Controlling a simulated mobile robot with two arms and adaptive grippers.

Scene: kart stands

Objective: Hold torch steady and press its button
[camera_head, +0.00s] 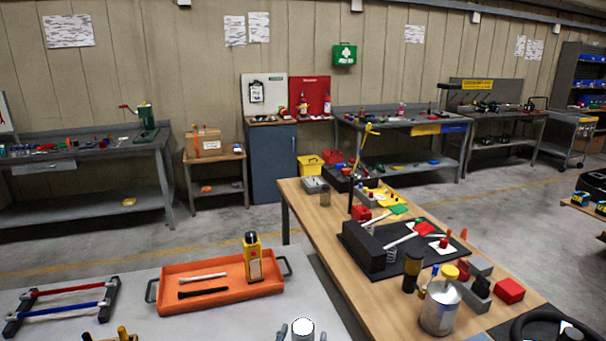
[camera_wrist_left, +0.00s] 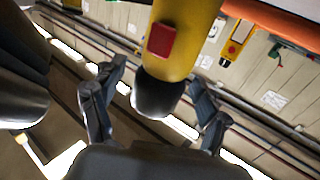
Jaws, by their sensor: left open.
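In the left wrist view a yellow torch (camera_wrist_left: 183,22) with a square red button (camera_wrist_left: 162,41) is close in front of my left gripper (camera_wrist_left: 154,95). Its black end lies between the open fingers, with a gap on each side. In the head view my left gripper (camera_head: 301,335) shows only at the bottom edge, around a bright white disc (camera_head: 302,326), which looks like the torch's lens. The torch's yellow body is hidden there. I cannot tell what supports the torch. My right gripper is not in view.
An orange tray (camera_head: 182,305) holds a yellow black-topped device (camera_head: 254,265) and two rods. A rack (camera_head: 108,299) with red and blue bars stands left of it. The wooden bench (camera_head: 340,285) at right is crowded, with a metal can (camera_head: 440,313). The pale table has free room before the tray.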

